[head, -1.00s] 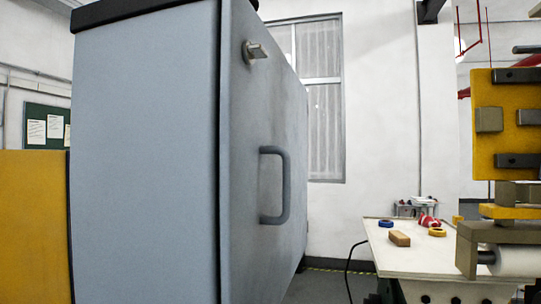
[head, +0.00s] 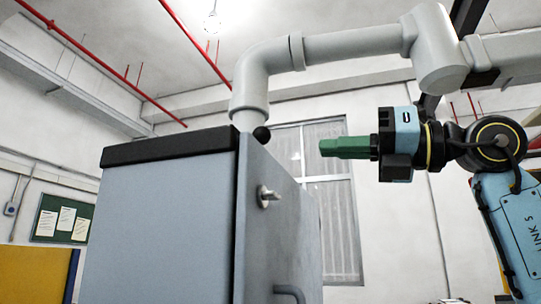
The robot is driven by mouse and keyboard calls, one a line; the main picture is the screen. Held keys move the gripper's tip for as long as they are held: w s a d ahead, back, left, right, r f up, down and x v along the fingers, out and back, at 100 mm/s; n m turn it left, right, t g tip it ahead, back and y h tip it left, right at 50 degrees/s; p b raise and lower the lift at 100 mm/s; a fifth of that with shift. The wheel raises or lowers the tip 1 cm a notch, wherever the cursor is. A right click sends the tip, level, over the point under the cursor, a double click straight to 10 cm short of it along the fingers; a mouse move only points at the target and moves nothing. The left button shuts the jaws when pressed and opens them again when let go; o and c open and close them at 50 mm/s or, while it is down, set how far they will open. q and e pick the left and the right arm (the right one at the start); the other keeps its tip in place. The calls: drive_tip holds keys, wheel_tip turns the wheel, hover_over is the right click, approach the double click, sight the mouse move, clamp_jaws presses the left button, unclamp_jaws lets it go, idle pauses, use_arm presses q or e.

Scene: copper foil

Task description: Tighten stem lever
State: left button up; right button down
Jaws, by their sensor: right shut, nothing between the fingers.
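A small metal lever (head: 267,196) sticks out from the upper part of the grey cabinet door. A black ball knob (head: 262,134) shows at the foot of the grey pipe, by the cabinet's top edge; what it is fixed to is hidden. I cannot tell for sure which of these is the stem lever. My right gripper (head: 326,147) has green fingers. It is shut and empty, pointing left in the air, to the right of the black knob and apart from it in the picture. My left gripper is not in view.
The grey cabinet (head: 165,225) fills the lower middle, with a door handle (head: 290,292) low on its right face. A thick grey pipe (head: 345,45) runs from above the cabinet to the upper right, over my right arm. Open air lies between gripper and cabinet.

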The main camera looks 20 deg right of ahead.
sight(266, 130)
drive_tip(key=p+x, duration=0.2)
drive_tip(key=x, duration=0.6)
drive_tip(key=shift+a, duration=0.35)
drive_tip(key=shift+w+a+p, duration=0.35)
drive_tip(key=shift+w+a, duration=0.1)
drive_tip(key=shift+a, duration=0.1)
drive_tip(key=shift+r, duration=0.1)
wheel_tip(266, 130, up, 3)
drive_tip(key=h+p, duration=0.1)
drive_tip(key=p, duration=0.3)
drive_tip(key=shift+a+r+g, duration=0.1)
drive_tip(key=shift+a+g, duration=0.05)
drive_tip(key=shift+g, duration=0.25)
drive_tip(key=shift+w+a+r+p, duration=0.15)
drive_tip(key=shift+r+p, duration=0.05)
drive_tip(key=shift+p, duration=0.2)
